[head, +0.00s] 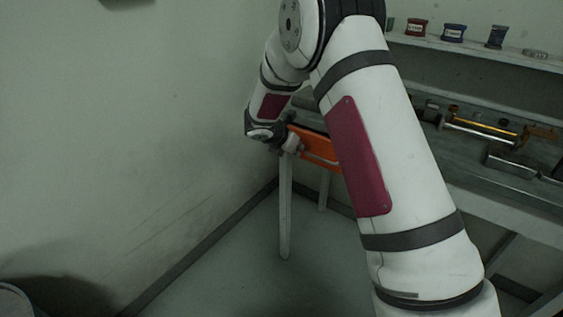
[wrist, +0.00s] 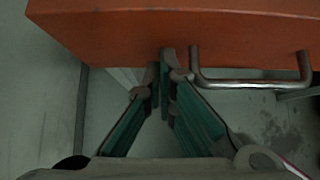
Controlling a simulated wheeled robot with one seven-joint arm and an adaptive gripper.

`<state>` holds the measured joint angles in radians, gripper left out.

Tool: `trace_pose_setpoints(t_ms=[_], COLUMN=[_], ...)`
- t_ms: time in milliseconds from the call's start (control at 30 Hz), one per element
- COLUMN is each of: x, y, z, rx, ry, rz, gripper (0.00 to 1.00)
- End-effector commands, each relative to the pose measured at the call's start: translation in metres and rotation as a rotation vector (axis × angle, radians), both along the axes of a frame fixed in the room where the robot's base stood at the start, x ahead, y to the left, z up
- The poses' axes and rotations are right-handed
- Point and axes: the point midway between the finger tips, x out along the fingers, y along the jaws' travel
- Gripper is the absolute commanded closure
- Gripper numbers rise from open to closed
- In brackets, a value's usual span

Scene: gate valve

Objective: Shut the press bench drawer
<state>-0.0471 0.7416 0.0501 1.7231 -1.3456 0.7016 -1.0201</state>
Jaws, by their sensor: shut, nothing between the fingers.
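The orange drawer (head: 318,150) of the press bench shows in the head view behind my arm, which hides its right part. In the wrist view the orange drawer front (wrist: 200,35) fills the top, with a grey bar handle (wrist: 250,82) below centre right. My gripper (wrist: 166,62) is shut and empty, its fingertips close to the lower part of the drawer front, just left of the handle's left end. I cannot tell whether the fingertips touch the drawer. In the head view my gripper (head: 290,145) is small and dark beside the drawer's left end. How far the drawer stands out is hidden.
The bench (head: 470,190) runs along the right wall with metal parts and a brass rod (head: 482,134) on top. A shelf (head: 480,50) above holds several small cans. A bench leg (head: 285,210) stands below the drawer.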

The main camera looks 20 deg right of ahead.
Motion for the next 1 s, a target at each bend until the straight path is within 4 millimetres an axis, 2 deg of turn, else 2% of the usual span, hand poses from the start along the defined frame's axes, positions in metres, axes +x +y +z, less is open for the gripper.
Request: trace_pose_setpoints(t_ms=[100, 400, 1000], x=[0.014, 0.034, 0.037], y=[-0.020, -0.046, -0.053], z=[-0.001, 0.000, 0.001], rx=[0.001, 0.000, -0.002], ry=[-0.001, -0.001, -0.002], rz=[-0.004, -0.001, -0.001], gripper=[1.00, 1.00, 1.00])
